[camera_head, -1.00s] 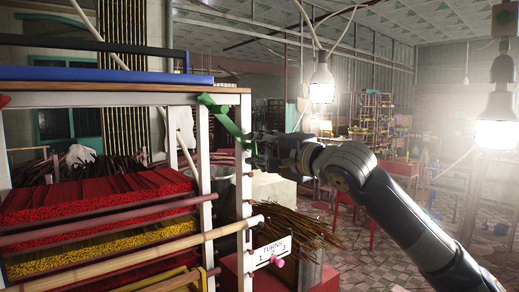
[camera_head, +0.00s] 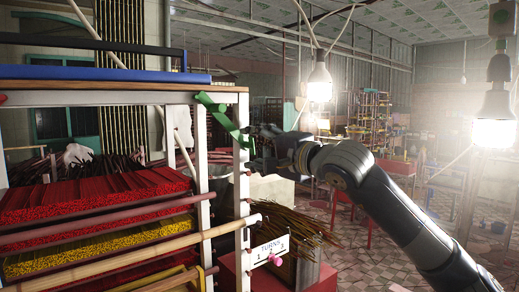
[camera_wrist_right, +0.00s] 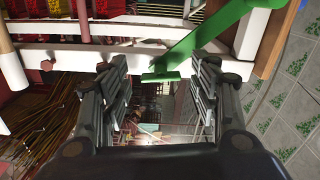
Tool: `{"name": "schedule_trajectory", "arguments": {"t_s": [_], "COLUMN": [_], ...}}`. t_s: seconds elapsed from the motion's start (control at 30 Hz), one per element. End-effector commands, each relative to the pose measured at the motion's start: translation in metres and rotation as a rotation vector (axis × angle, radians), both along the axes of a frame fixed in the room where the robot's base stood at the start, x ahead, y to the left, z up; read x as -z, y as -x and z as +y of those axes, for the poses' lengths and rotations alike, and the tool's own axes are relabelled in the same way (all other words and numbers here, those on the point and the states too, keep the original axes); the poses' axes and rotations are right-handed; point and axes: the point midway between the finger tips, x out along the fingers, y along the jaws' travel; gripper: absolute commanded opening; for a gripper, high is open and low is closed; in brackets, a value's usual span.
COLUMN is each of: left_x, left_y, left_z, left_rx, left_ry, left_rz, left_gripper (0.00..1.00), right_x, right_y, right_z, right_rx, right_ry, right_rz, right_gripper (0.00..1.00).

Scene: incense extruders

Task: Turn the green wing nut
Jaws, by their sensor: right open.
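The green wing nut (camera_head: 222,118) is a long flat green piece at the upper right corner of the white-framed rack, slanting down to the right in the head view. In the right wrist view its arm (camera_wrist_right: 205,42) comes down from the upper right and its end lies between my fingers. My right gripper (camera_head: 258,137) is beside the nut's lower end. In the wrist view its two fingers (camera_wrist_right: 160,88) are apart, with a gap on either side of the green end. My left gripper is not in view.
The rack (camera_head: 205,170) holds red and yellow sticks, with bamboo poles across its front. A "TURNS" sign (camera_head: 268,248) with a pink knob (camera_head: 275,260) is low on the right. Hanging bulbs (camera_head: 320,85) are above my right arm.

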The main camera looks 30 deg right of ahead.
Motion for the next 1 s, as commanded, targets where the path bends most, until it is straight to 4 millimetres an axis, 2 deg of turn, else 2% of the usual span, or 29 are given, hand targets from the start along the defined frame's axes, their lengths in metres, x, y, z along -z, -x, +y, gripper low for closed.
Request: {"name": "schedule_trajectory", "arguments": {"t_s": [0.17,0.53,1.0], "left_x": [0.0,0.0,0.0], "left_y": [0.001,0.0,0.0], "left_z": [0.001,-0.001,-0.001], "left_rx": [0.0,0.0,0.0], "left_ry": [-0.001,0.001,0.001], "left_rz": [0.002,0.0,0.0], "left_gripper": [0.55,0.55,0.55], "right_x": [0.0,0.001,-0.001], "right_y": [0.009,0.06,0.095], "right_z": [-0.002,-0.006,-0.008], "right_rx": [0.003,0.004,0.002], "right_ry": [0.001,0.005,0.008], "right_rz": [0.0,0.002,0.0], "right_gripper": [0.57,0.57,0.57]}}
